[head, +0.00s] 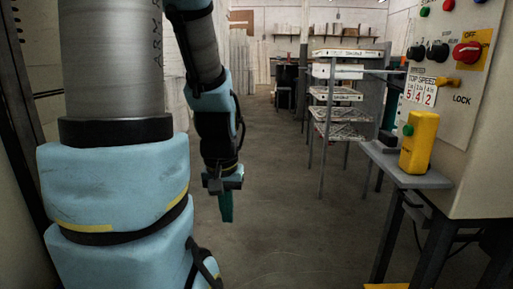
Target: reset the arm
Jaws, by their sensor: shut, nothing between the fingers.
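My arm, wrapped in light blue padding, fills the left of the head view and reaches forward. My gripper (227,210) hangs at its end, pointing down, left of the picture's middle. Its teal fingers are together with nothing between them. It is in free air over the concrete floor and touches nothing that I can see.
A metal rack (335,125) with boxed filters (337,70) on its shelves stands right of the middle. A control panel (450,70) with knobs is at the right, above a small grey table (405,170) bearing a yellow box (419,142). The middle floor (285,215) is clear.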

